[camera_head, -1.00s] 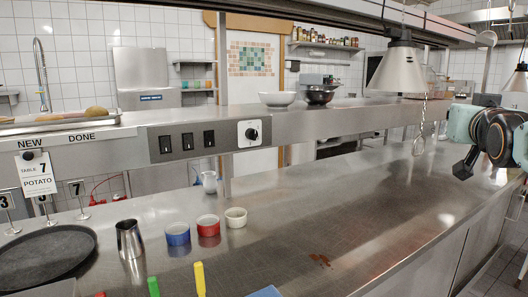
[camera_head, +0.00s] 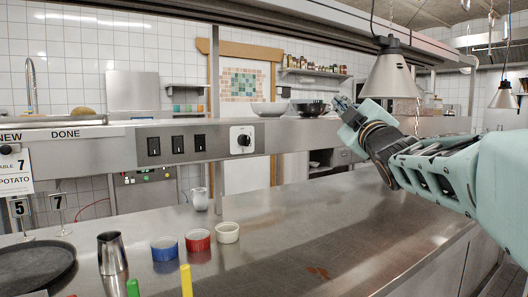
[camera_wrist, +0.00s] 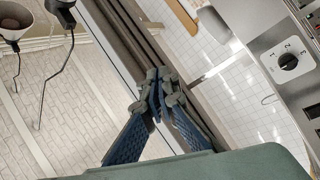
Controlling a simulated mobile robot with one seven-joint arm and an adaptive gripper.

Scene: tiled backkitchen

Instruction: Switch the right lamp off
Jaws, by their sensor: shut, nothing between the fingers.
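A metal cone lamp (camera_head: 390,76) hangs over the shelf right of centre, and a second one, the right lamp (camera_head: 504,98), hangs farther right. I cannot tell whether either is lit. The steel shelf front bears three black rocker switches, left (camera_head: 154,147), middle (camera_head: 178,145) and right (camera_head: 200,143), and a black rotary knob (camera_head: 243,139) on a white plate. The knob also shows at the upper right of the wrist view (camera_wrist: 288,61). My gripper (camera_head: 341,104) is shut and empty, right of the knob and apart from it. Its fingertips meet in the wrist view (camera_wrist: 158,84).
Two bowls, light (camera_head: 270,109) and dark (camera_head: 309,107), stand on the shelf behind my gripper. Blue (camera_head: 165,250), red (camera_head: 198,241) and cream (camera_head: 227,233) ramekins and a steel cup (camera_head: 111,254) stand on the counter. The counter's right part is clear.

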